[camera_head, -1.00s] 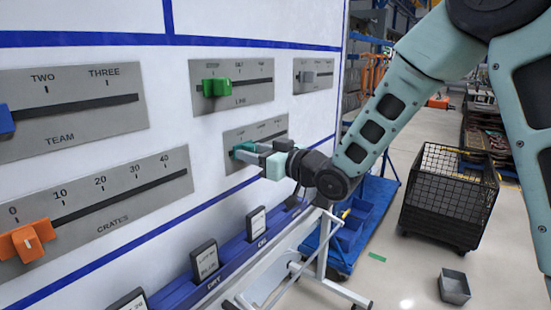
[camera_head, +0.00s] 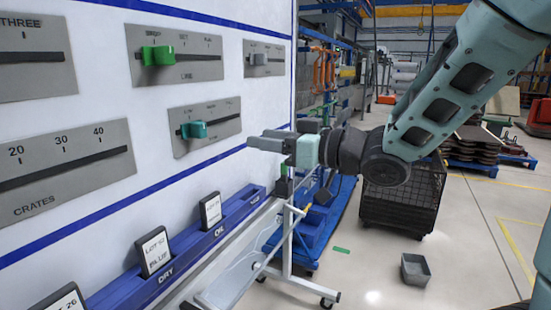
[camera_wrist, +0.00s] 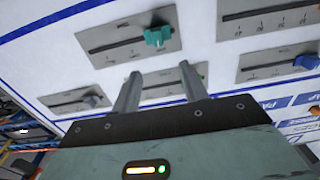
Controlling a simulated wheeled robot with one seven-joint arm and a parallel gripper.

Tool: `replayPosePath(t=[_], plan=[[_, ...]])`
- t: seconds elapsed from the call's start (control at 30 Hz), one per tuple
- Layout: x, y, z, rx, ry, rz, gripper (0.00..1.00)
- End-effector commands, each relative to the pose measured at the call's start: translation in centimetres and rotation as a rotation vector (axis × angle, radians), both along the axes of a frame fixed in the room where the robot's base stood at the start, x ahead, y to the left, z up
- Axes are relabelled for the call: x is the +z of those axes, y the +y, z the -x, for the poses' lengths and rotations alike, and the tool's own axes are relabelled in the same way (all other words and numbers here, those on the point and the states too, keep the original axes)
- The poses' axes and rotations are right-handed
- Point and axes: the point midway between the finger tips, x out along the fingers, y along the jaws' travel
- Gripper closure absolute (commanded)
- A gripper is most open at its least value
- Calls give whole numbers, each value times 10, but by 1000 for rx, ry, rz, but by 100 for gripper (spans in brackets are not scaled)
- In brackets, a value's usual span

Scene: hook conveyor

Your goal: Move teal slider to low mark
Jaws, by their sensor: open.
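The teal slider (camera_head: 193,130) sits on a grey plate (camera_head: 222,132) on the white board, near the left end of its dark slot. The plate's lettering is too small to read surely. In the wrist view the teal slider (camera_wrist: 157,37) shows near the right end of the slot, beyond the fingertips. My gripper (camera_head: 258,143) is off the board to the right of the slider, apart from it. In the wrist view its two fingers (camera_wrist: 160,72) are spread with nothing between them.
A green slider (camera_head: 158,55) is above the teal one, and a grey slider (camera_head: 260,58) is up to the right. The Crates plate (camera_head: 70,150) is at left. A blue rail (camera_head: 190,245) with label cards runs below. A wire cage (camera_head: 400,205) stands on the floor behind.

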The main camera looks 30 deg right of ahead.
Motion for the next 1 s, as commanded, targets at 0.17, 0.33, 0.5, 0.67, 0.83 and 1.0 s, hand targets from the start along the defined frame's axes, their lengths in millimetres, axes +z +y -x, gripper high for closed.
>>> replayPosePath(t=[0.17,0.33,0.5,0.67,0.83,1.0], plan=[[-3,-6,8,-3,-2,2,56],[-1,-7,10,-3,2,1,56],[0,-7,10,-3,2,2,56],[0,-7,10,-3,2,2,56],[0,-7,10,-3,2,1,56],[-12,5,1,-64,77,64,56]])
